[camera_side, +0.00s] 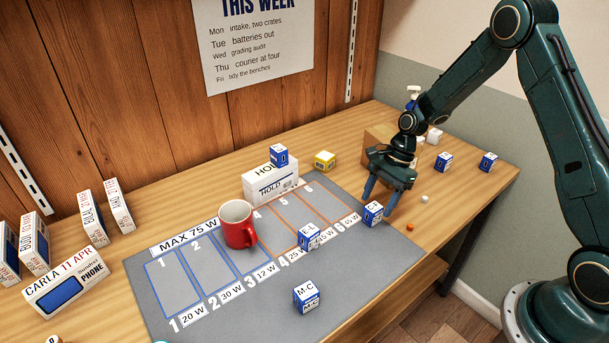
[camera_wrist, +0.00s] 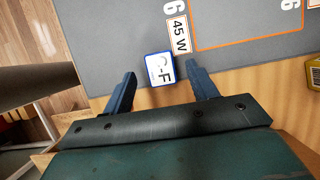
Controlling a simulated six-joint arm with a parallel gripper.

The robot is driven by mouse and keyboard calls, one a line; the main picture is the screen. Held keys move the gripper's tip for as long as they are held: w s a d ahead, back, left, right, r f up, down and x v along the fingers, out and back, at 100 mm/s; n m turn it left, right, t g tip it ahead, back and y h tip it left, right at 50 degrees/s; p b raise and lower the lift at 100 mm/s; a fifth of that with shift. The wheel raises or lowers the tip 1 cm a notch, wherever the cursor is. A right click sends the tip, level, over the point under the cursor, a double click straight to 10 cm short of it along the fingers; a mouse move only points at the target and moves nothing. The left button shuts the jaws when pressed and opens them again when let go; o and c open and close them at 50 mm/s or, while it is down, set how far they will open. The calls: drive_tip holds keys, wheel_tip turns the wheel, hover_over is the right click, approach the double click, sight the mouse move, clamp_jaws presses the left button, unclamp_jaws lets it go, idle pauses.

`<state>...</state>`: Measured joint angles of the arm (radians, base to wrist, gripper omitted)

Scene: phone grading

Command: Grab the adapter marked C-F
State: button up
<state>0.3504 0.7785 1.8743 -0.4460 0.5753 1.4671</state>
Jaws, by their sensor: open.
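The adapter marked C-F (camera_wrist: 160,67) is a small white and blue cube. In the wrist view it lies at the edge of the grey mat, between and just ahead of the fingertips. My gripper (camera_wrist: 164,77) is open and empty, with one blue finger to each side of the cube. In the side view the same cube (camera_side: 373,213) sits at the mat's right corner, its marking only partly readable. My gripper (camera_side: 379,203) points down there, close behind the cube. Whether a finger touches the cube cannot be told.
The mat (camera_side: 375,276) has numbered slots, with a red mug (camera_side: 237,224) and cubes marked E-L (camera_side: 310,236) and M-C (camera_side: 306,296) on it. A white HOLD box (camera_side: 270,183) stands behind. A cardboard box (camera_side: 378,147) and more cubes are near the arm. Phone boxes stand left.

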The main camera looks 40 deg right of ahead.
sight(375, 205)
drive_tip(key=shift+x, duration=1.9)
drive_tip(key=shift+w+d, duration=0.1)
drive_tip(key=shift+d, duration=0.05)
drive_tip(key=shift+c, duration=0.5)
drive_tip(key=c, duration=1)
